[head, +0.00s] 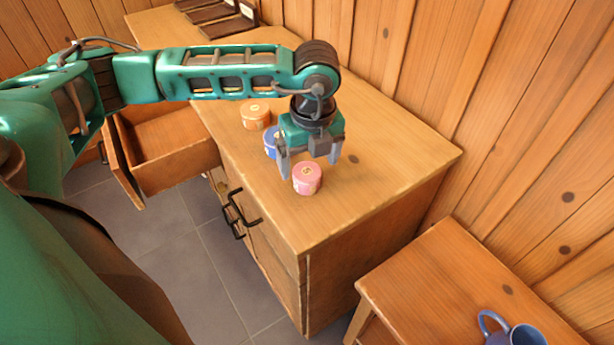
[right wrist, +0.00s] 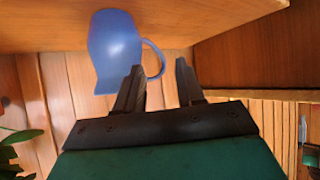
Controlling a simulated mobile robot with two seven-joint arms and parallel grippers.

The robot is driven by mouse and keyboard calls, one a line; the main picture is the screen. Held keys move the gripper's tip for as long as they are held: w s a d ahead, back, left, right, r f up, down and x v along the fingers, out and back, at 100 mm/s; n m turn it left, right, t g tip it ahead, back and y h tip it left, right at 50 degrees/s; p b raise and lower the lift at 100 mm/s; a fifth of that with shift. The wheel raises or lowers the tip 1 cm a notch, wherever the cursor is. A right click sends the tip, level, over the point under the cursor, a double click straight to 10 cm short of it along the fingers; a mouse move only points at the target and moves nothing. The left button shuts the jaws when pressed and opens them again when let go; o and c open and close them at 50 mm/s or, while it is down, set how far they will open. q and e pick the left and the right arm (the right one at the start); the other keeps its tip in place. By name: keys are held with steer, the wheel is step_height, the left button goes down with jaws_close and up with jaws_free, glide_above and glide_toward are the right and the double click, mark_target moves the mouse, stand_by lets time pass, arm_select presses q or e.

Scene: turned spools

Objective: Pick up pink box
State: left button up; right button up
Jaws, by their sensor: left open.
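The pink box (head: 307,178) is a small round spool-like box on the wooden cabinet top in the head view, near the front edge. My left gripper (head: 310,168) is open and points down over it, its fingers to either side of or just behind the box; I cannot tell whether they touch it. My right gripper (right wrist: 158,82) shows in the right wrist view with its two fingers apart and nothing between them. The right gripper is not seen in the head view.
A blue spool (head: 271,143), partly hidden by the left gripper, and an orange one (head: 255,117) stand behind the pink box. A drawer (head: 175,155) is open at the left. A blue mug (head: 518,335) stands on the low table (head: 440,275); a blue mug (right wrist: 115,48) also shows in the right wrist view.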

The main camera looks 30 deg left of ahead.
mark_target(307, 171)
arm_select(q)
steer(key=f, duration=0.3)
steer(key=a+f, duration=0.1)
steer(key=shift+w+f, duration=0.3)
steer(key=c, duration=1.1)
steer(key=shift+r, duration=0.1)
